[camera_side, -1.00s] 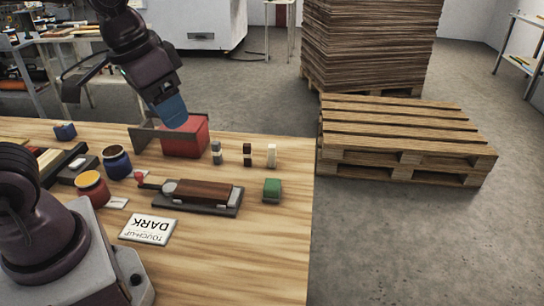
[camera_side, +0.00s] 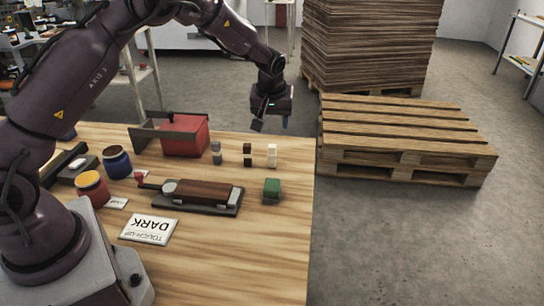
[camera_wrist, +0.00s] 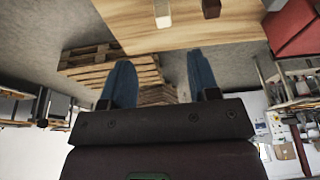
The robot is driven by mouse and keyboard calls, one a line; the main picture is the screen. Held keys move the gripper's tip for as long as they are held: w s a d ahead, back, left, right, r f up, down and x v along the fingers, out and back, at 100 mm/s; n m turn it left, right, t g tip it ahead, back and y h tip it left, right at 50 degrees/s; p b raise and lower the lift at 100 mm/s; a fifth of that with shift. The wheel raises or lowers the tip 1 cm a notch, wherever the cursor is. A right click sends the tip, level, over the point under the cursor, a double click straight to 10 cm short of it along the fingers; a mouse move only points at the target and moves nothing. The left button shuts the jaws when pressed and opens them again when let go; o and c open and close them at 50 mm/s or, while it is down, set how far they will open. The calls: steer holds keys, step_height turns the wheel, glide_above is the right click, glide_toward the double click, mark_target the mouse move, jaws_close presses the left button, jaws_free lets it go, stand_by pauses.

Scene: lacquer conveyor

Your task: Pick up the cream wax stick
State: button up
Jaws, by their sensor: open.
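The cream wax stick (camera_side: 271,155) stands upright on the wooden table near its back right edge. It is the rightmost of three small sticks in a row. My gripper (camera_side: 270,122) is above and behind the stick in the side view, apart from it. In the wrist view the two blue fingers of my gripper (camera_wrist: 160,62) are spread with nothing between them. The cream wax stick (camera_wrist: 162,14) shows at the top of the wrist view, beyond the fingertips.
A dark brown stick (camera_side: 247,154) stands close to the left of the cream one, with a grey stick (camera_side: 216,152) farther left. A red box (camera_side: 186,135), a green block (camera_side: 272,187) and a brown board on a dark base (camera_side: 203,194) are nearby. Pallets (camera_side: 400,140) stand beyond the table.

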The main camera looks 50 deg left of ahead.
mark_target(272, 147)
steer(key=x, duration=1.3)
steer(key=shift+s+a+f, duration=0.1)
steer(key=shift+s, duration=0.15)
steer(key=c, duration=1)
